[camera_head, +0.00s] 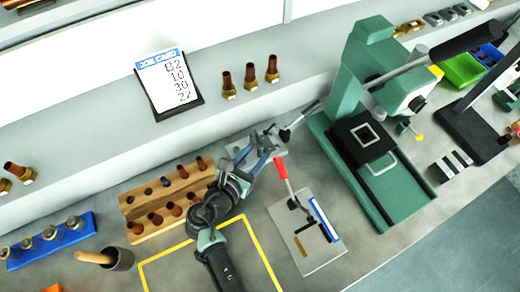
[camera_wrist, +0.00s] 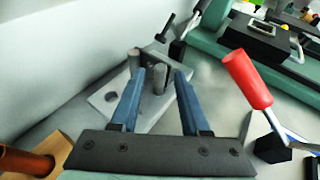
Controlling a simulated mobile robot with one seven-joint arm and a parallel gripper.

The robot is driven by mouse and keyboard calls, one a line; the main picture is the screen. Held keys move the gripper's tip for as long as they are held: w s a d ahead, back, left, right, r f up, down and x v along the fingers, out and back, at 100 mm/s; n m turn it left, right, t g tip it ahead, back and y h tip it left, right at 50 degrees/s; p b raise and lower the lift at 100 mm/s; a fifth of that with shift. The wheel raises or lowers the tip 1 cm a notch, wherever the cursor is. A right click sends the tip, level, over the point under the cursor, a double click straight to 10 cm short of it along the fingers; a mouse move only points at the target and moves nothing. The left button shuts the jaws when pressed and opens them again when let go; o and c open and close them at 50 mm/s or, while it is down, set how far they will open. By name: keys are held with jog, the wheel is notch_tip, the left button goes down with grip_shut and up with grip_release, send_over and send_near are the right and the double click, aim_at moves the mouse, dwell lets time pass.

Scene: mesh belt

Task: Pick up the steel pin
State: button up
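My gripper (camera_wrist: 160,84) is open, with its two blue fingers pointing at a grey metal fixture plate (camera_wrist: 108,101). A short grey upright cylinder, which looks like the steel pin (camera_wrist: 159,76), shows between the fingertips with a visible gap on each side. I cannot tell whether the fingertips are level with it or short of it. A second grey post (camera_wrist: 134,62) stands behind it to the left, near a dark block. In the head view my gripper (camera_head: 257,160) reaches the fixture plate (camera_head: 234,150); the pin is hard to make out there.
A red-handled toggle clamp (camera_head: 281,168) stands close to the right of my gripper. A wooden rack (camera_head: 130,207) with copper parts is to the left. A green press (camera_head: 375,190) stands at right. A yellow-outlined area (camera_head: 262,250) lies in front, partly under my arm.

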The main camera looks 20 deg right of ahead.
grip_shut()
